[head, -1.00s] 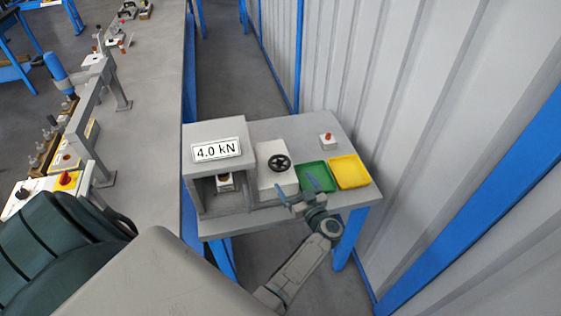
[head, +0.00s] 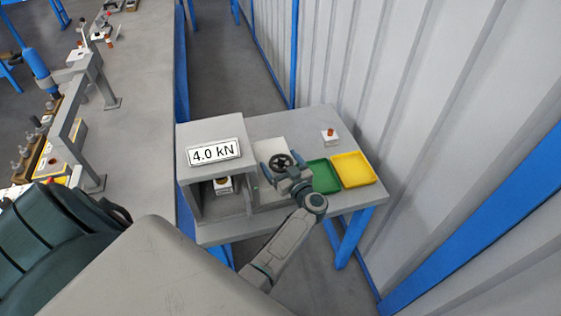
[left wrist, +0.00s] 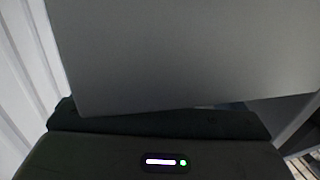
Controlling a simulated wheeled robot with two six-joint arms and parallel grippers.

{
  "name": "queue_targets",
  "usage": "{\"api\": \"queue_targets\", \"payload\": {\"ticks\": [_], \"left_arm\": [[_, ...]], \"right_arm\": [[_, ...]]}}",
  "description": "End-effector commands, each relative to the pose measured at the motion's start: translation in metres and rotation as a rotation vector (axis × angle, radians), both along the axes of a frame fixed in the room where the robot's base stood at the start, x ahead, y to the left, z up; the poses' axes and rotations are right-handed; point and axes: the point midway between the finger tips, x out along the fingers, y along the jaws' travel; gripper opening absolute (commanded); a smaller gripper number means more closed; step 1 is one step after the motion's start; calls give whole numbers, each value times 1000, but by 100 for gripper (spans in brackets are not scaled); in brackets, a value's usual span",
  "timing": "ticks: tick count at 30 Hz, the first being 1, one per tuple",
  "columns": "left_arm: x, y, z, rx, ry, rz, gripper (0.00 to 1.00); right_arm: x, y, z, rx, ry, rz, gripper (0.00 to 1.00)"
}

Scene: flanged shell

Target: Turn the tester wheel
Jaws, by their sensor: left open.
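The tester (head: 212,132) is a grey box on a small table, with a sign reading 4.0 kN. Its black tester wheel (head: 281,160) sits on a pale panel to the right of the box. My left gripper (head: 281,164) is open, with its blue fingers to either side of the wheel in the head view. I cannot tell whether they touch it. A white block with a dark, orange-toned top (head: 223,186) stands inside the tester's open bay. The left wrist view shows a plain grey surface and a dark body with a small light, not the wheel. My right gripper is not seen.
A green tray (head: 325,177) and a yellow tray (head: 353,170) lie right of the wheel. A white block with an orange-red top (head: 330,137) stands behind them. A corrugated wall (head: 430,120) rises close on the right. A long grey bench (head: 140,130) runs along the left.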

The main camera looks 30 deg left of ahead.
Motion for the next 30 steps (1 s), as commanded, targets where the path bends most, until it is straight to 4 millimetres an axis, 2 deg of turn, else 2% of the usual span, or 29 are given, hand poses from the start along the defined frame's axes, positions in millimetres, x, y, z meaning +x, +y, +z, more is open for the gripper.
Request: {"api": "queue_targets", "payload": {"ticks": [3, 10, 14, 19, 24, 30], "left_arm": [[0, 0, 0, 0, 0, 0, 92], [0, 0, 0, 0, 0, 0, 47], [1, 0, 1, 0, 0, 9, 47], [2, -1, 1, -1, 0, 110, 47], [2, -1, -1, -1, -2, 234, 48], [1, 0, 0, 0, -1, 290, 47]], "right_arm": [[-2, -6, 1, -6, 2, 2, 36], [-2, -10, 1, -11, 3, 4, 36], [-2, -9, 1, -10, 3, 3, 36], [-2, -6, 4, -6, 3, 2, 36], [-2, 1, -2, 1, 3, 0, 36], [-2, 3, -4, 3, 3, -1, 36]]}}
